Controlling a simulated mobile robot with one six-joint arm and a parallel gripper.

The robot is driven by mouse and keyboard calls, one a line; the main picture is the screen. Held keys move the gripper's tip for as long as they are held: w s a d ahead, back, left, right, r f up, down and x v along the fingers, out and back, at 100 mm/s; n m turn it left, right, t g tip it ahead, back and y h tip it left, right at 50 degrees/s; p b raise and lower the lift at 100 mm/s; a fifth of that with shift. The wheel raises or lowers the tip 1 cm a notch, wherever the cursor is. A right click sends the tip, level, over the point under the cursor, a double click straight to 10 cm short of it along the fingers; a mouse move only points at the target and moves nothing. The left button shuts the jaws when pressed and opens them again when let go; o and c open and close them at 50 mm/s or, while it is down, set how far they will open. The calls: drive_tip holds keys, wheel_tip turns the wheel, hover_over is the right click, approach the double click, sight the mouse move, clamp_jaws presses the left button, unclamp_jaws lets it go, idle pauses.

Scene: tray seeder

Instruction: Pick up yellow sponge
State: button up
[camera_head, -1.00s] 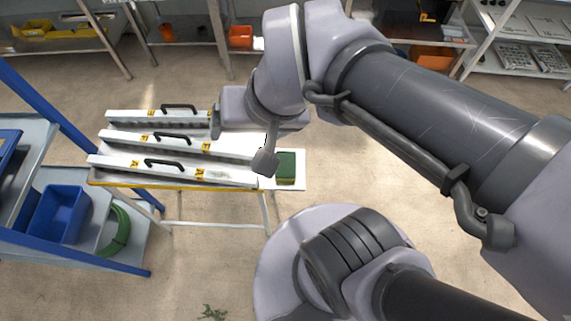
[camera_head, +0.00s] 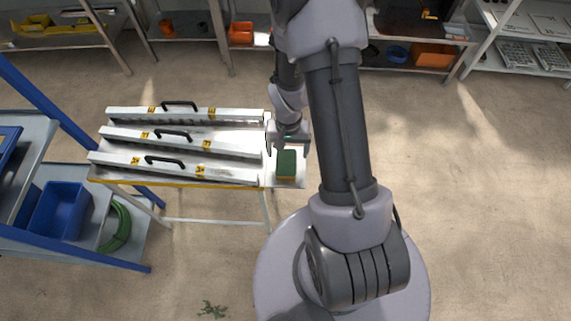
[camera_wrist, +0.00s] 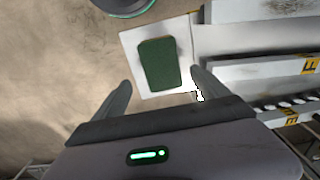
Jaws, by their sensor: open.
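The sponge (camera_head: 287,165) lies on a white sheet (camera_head: 299,180) at the right end of the table. Its top is dark green and a yellow layer shows along its front side. In the wrist view the sponge (camera_wrist: 159,63) shows only its green face, ahead of and between my fingers. My gripper (camera_head: 288,147) is at the far side of the sponge in the head view. In the wrist view my gripper (camera_wrist: 160,88) is open and empty, its two fingers spread wider than the sponge. I cannot tell its exact height above the sheet.
Several long metal bars with black handles (camera_head: 172,135) lie on the table, left of the sponge. A blue bin (camera_head: 60,211) and a coiled green hose (camera_head: 117,227) sit on the cart at left. The floor at right is clear.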

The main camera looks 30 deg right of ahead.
sight(286, 162)
drive_tip(key=f+b, duration=0.1)
drive_tip(key=f, duration=0.3)
drive_tip(key=f+b, duration=0.1)
drive_tip(key=f, duration=0.1)
drive_tip(key=shift+s+a+b, duration=0.15)
drive_tip(key=shift+a+b, duration=0.2)
drive_tip(key=shift+r, duration=0.1)
